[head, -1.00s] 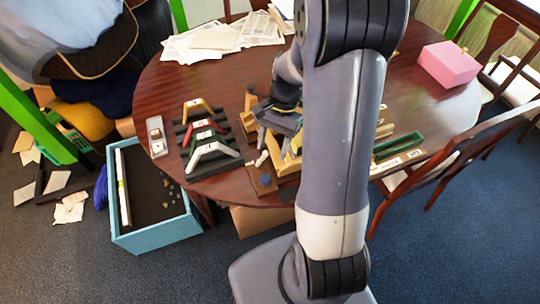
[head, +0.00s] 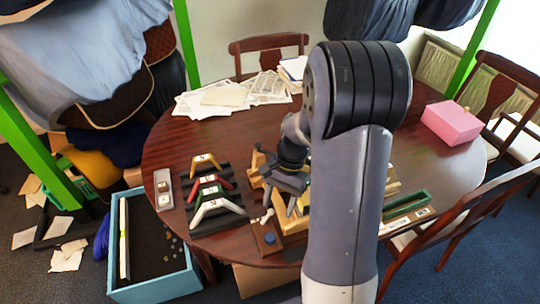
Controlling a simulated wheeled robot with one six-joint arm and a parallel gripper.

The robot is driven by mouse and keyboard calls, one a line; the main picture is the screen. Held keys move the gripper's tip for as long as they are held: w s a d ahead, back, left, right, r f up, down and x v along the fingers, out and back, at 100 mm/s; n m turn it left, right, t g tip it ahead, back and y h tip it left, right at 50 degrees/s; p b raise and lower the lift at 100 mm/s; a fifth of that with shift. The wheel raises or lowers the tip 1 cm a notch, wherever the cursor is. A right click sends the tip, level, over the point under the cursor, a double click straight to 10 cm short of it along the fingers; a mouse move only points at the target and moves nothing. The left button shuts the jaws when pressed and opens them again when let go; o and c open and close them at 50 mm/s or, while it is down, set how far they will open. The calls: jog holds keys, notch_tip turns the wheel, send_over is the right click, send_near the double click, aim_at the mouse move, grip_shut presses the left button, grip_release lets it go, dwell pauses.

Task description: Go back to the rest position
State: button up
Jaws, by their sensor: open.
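My gripper (head: 279,206) is open above the wooden fixture (head: 295,222) on the round dark table (head: 170,140). Its fingers point down, and I see nothing held between them. My own arm hides the right part of the fixture. A small pale bone-shaped part (head: 263,217) lies by the fingers. I cannot tell whether they touch.
A grey tray (head: 163,190) lies left of the rack. A brown board with a blue knob (head: 269,239) is at the front edge. A green tray (head: 405,203) and pink box (head: 451,122) are at right. Papers (head: 230,95) lie at the back. A blue bin (head: 120,290) stands below.

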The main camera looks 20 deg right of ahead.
aim_at(270, 237)
jog(key=x, duration=1)
jog(key=shift+s+a, duration=0.1)
jog(key=shift+f+m+p, duration=0.2)
jog(key=shift+m+p, duration=0.15)
jog(key=shift+m, duration=0.05)
jog(key=shift+d+r+m, duration=0.3)
jog(key=shift+r, duration=0.5)
jog(key=shift+w+d+r, duration=0.2)
jog(key=shift+w+r, duration=0.1)
jog(key=shift+r, duration=0.25)
